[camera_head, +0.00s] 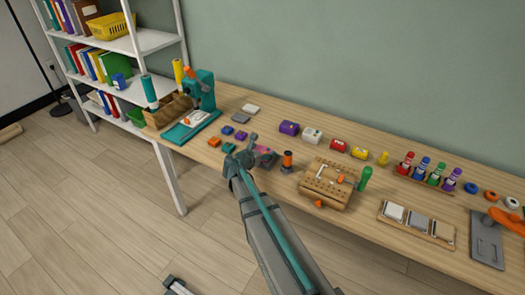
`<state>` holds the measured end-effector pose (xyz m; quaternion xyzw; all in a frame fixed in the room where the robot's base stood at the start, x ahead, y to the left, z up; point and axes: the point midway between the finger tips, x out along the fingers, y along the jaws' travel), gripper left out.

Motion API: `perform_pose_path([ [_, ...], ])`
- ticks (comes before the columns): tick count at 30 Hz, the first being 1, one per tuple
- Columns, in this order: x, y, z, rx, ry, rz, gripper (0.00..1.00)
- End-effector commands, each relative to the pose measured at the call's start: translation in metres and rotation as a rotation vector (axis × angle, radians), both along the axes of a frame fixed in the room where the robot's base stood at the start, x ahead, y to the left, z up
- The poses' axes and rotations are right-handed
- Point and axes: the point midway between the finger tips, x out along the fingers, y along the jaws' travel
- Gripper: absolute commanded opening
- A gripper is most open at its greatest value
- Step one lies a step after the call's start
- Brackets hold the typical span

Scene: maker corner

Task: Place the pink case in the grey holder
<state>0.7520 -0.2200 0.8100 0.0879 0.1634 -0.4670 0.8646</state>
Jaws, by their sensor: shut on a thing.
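My gripper (246,152) is over the front part of the workbench, left of the middle, seen from behind along my arm. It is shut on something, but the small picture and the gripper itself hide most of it. A small pink patch (264,150), likely the pink case, shows just right of the fingers. A dark grey piece (268,160) lies right beside it and may be the grey holder. I cannot tell whether the pink thing touches the grey piece or is held above it.
An orange-and-black cylinder (287,160) and a wooden peg block (327,186) stand close on the right. Small orange and blue blocks (228,130) lie to the left, before a teal machine (200,95). A shelf (150,42) stands at left.

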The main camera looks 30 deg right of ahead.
Motion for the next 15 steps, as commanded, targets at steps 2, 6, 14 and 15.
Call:
perform_pose_path([
  [2, -0.0001, 0.0000, 0.0001, 0.000, 0.000, 0.000, 0.39],
  [6, 0.0000, 0.0000, -0.0034, 0.000, 0.000, 0.000, 0.39],
  [14, -0.0001, -0.0001, -0.0030, 0.000, 0.000, 0.000, 1.00],
  [15, -0.0001, 0.0000, -0.0030, 0.000, 0.000, 0.000, 1.00],
])
